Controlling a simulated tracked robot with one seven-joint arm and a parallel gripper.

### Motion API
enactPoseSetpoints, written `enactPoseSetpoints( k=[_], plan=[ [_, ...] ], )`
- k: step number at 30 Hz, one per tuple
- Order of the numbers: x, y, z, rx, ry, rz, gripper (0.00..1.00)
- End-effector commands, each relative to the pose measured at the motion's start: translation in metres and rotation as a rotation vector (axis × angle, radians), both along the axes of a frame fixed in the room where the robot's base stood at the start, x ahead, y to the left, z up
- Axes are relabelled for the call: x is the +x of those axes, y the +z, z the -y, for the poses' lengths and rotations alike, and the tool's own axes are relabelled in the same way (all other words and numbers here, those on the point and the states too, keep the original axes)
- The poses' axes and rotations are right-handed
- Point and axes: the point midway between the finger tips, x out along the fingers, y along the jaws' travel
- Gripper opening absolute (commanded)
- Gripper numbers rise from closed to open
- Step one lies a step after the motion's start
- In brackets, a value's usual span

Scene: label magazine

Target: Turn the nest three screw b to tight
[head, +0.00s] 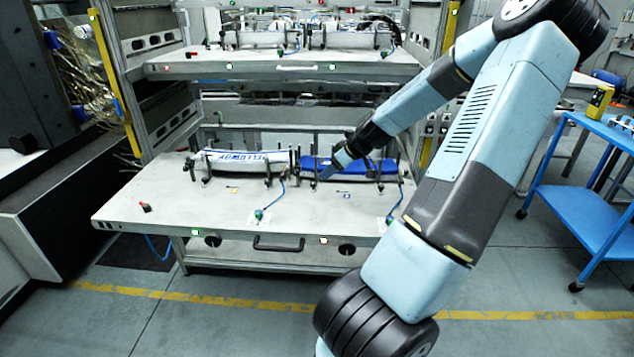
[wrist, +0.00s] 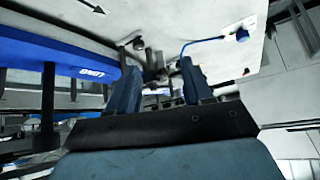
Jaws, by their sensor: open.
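My gripper (head: 338,166) is at the left part of the blue-labelled nest (head: 350,166) on the lower shelf. In the wrist view my gripper (wrist: 160,70) is open, with its two fingers apart. A small dark post or screw (wrist: 152,72) shows between and beyond the fingertips. I cannot tell if they touch it, nor which screw is screw b. The blue label stack (wrist: 70,57) runs along the left of the wrist view. No readable nest number shows, and my arm hides part of the right nest.
The lower shelf (head: 160,218) also holds a nest with white and blue labels (head: 243,160) to the left. An upper shelf (head: 200,66) with two more nests stands above. A blue cart (head: 590,190) stands at the right.

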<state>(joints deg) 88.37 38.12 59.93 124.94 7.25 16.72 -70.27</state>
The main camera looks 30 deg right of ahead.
Motion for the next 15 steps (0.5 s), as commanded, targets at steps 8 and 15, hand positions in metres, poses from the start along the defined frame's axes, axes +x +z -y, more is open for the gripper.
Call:
enactPoseSetpoints(
  k=[8,15],
  plan=[
    [0.001,0.005,0.038,0.02,-0.038,0.118,0.5],
    [0.008,-0.002,0.038,0.022,-0.038,0.127,0.5]
  ],
)
